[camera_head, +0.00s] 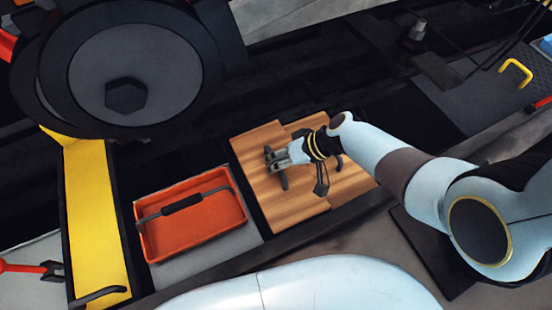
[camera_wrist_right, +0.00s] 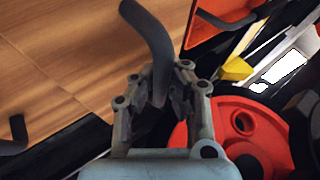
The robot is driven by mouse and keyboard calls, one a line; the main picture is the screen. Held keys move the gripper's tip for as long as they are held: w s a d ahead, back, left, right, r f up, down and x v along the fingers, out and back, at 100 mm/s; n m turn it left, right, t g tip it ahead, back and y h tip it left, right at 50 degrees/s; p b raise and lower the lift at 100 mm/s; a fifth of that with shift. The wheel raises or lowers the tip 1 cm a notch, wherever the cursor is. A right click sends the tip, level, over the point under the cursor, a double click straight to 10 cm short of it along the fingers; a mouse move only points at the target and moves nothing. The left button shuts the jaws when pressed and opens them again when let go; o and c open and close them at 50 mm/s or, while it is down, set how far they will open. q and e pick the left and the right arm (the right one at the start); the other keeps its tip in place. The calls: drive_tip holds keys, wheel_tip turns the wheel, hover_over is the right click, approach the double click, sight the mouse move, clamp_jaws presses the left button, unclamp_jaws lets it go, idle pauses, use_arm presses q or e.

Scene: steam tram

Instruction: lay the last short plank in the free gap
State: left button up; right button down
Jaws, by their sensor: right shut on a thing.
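A short wooden plank (camera_head: 293,208) with a dark curved handle lies at the left of the wooden surface, beside a second plank (camera_head: 352,184). My right gripper (camera_head: 276,166) is over the left plank and shut on its dark handle. In the right wrist view the closed fingers (camera_wrist_right: 162,92) hold the handle (camera_wrist_right: 148,35) above the wood (camera_wrist_right: 70,50). The left plank sits slightly nearer to me than the second one. I cannot tell whether it is fully seated. My left gripper is not in view.
An orange tray (camera_head: 190,243) with a dark handle stands just left of the planks. A yellow beam (camera_head: 92,215) is farther left. A large dark round machine part (camera_head: 135,75) rises behind. A grey plate with a yellow handle (camera_head: 515,72) is at the far right.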

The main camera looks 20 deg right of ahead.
drive_tip(key=shift+w+f, duration=0.1)
drive_tip(key=shift+f, duration=1.6)
drive_tip(key=shift+d+f, duration=0.1)
drive_tip(key=shift+f, duration=0.65)
drive_tip(key=c, duration=1.5)
unclamp_jaws()
drive_tip(key=shift+s, duration=0.2)
drive_tip(key=shift+v, duration=3.95)
